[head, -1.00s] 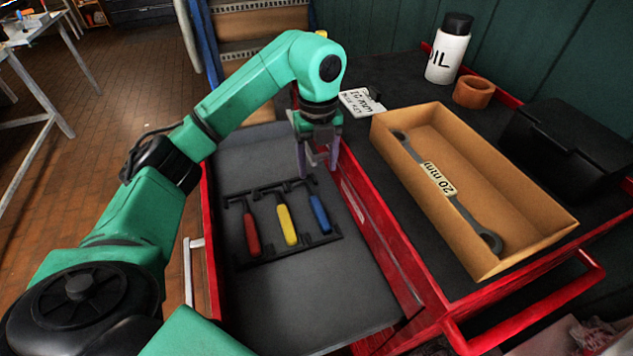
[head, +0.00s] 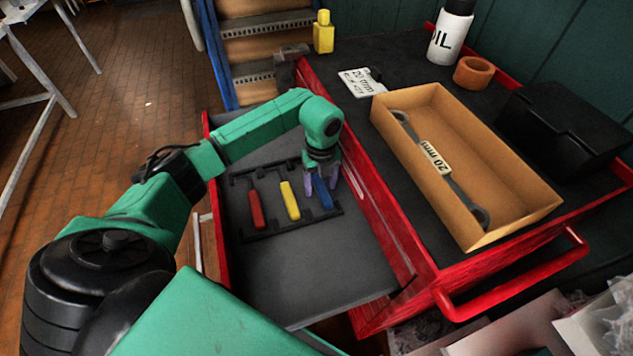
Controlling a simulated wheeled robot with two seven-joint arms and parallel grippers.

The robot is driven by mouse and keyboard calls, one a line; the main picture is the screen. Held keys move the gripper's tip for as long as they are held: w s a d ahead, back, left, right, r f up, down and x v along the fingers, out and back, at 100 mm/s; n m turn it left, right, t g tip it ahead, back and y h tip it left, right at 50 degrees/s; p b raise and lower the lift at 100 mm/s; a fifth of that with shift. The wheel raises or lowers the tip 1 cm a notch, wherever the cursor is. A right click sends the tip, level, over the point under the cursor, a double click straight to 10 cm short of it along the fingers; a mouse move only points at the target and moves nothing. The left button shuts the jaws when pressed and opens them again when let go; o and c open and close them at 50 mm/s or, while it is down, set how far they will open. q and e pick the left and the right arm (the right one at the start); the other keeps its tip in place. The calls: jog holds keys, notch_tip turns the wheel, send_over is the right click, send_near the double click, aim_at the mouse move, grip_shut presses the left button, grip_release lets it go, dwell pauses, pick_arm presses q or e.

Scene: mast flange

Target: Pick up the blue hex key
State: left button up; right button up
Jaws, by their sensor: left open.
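The blue hex key (head: 323,194) lies in the black holder (head: 288,231) in the open drawer, at the right end of the row. A yellow hex key (head: 290,201) and a red hex key (head: 256,209) lie to its left. My left gripper (head: 321,192) points down over the blue hex key, its jaws open with one finger on each side of the handle. The gripper hides the upper part of the blue key. I cannot tell whether the fingers touch it. My right gripper is not in view.
The drawer's red side wall (head: 372,213) runs close to the right of my gripper. On the cart top stand a cardboard box (head: 505,219) with a 20 mm wrench (head: 455,188), an oil bottle (head: 450,38), an orange ring (head: 473,73) and a black case (head: 565,128). The drawer's front floor is clear.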

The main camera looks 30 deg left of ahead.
pick_arm(q)
grip_shut()
jog(key=shift+r, duration=0.1)
